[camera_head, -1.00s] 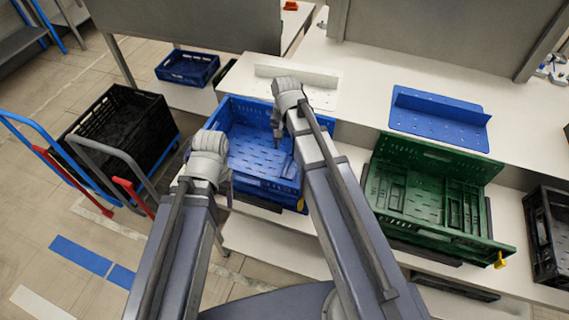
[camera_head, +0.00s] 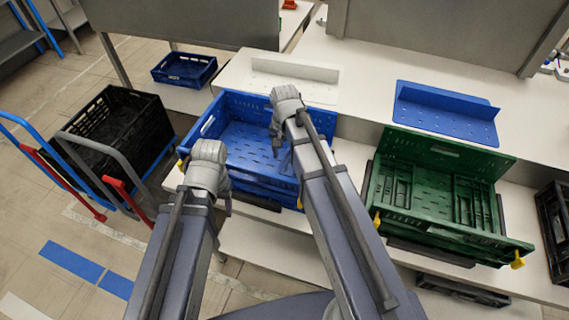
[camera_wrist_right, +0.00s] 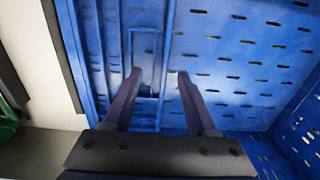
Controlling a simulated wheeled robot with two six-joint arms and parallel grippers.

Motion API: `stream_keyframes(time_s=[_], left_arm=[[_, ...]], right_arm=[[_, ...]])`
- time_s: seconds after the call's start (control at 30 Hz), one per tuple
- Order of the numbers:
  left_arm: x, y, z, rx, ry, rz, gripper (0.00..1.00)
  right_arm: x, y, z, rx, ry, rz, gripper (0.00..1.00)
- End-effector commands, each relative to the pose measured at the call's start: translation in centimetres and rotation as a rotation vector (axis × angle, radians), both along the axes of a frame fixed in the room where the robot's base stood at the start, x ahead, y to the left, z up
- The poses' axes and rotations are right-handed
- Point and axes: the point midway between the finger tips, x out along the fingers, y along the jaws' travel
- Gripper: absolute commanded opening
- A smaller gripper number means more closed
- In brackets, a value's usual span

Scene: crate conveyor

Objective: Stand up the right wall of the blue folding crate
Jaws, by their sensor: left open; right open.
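The blue folding crate (camera_head: 238,153) sits on a white shelf in the head view. Its back and left walls stand up, and its slotted floor is visible. In the right wrist view, the right wall (camera_wrist_right: 115,40) lies folded flat, with a rectangular opening in it. My right gripper (camera_head: 276,150) is over the crate's right part, open. Its fingers (camera_wrist_right: 157,75) point at the folded wall, one on each side of the opening; contact cannot be told. My left gripper (camera_head: 228,208) is open in front of the crate's front left, apart from it.
A green folding crate (camera_head: 445,150) stands to the right with its back wall up. A black crate (camera_head: 120,125) on a trolley is at the left. Blue (camera_head: 445,130) and white (camera_head: 310,90) angled plates lie on the counter behind.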

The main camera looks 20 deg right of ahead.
Motion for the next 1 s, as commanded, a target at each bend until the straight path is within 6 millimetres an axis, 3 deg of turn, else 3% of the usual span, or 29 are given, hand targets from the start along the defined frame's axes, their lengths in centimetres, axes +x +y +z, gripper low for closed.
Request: stream_keyframes(time_s=[0.03, 0.13, 0.5, 1.0], left_arm=[[0.0, 0.0, -1.3, 0.000, 0.000, 0.000, 0.57], [0.0, 0.0, -2.0, 0.000, 0.000, 0.000, 0.57], [0.0, 0.0, -2.2, 0.000, 0.000, 0.000, 0.57], [0.0, 0.0, -2.2, 0.000, 0.000, 0.000, 0.57]], right_arm=[[0.0, 0.0, -1.3, 0.000, 0.000, 0.000, 0.57], [0.0, 0.0, -2.0, 0.000, 0.000, 0.000, 0.57], [0.0, 0.0, -2.1, 0.000, 0.000, 0.000, 0.57], [0.0, 0.0, -2.2, 0.000, 0.000, 0.000, 0.01]])
